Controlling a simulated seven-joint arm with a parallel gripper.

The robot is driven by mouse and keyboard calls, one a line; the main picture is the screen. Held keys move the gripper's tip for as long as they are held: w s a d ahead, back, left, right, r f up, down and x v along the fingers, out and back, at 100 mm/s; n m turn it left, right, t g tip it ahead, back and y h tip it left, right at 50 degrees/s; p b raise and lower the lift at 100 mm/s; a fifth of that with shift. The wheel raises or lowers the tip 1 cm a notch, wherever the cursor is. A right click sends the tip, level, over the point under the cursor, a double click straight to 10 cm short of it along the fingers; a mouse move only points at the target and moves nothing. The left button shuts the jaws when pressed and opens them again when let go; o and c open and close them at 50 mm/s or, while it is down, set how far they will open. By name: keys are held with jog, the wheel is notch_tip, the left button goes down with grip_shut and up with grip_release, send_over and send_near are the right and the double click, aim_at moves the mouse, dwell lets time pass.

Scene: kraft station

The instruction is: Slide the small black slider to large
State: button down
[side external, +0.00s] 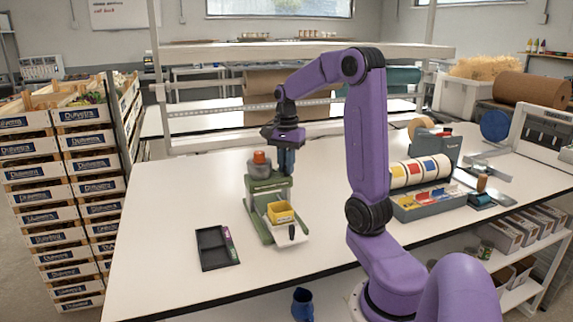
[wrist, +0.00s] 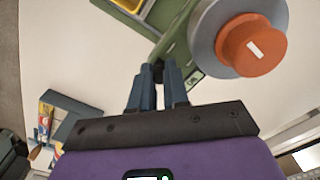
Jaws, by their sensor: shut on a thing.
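The green machine (side external: 262,205) stands on the white table, with an orange knob (side external: 259,157) on a grey round top and a yellow tray (side external: 280,212) at its front. In the wrist view the orange knob (wrist: 252,45) is at the upper right. My gripper (side external: 287,172) reaches down at the machine's right side, behind the yellow tray. In the wrist view my gripper (wrist: 158,78) is shut on the small black slider (wrist: 158,70), mostly hidden between the fingertips. A small light label (wrist: 194,80) shows on the green side near the fingers; its text is too small to read.
A black tray (side external: 205,262) lies front left of the machine. A grey rack with coloured rolls (side external: 420,172) and bins stands to the right, beyond my arm. Stacked crates (side external: 60,190) stand off the table at left.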

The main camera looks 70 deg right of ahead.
jog(key=shift+w+d+r, duration=0.1)
jog(key=shift+w+d, duration=1.1)
jog(key=shift+w, duration=0.05)
jog(key=c, duration=1.1)
grip_release()
notch_tip(320, 180, up, 17)
jog(key=shift+r, duration=0.15)
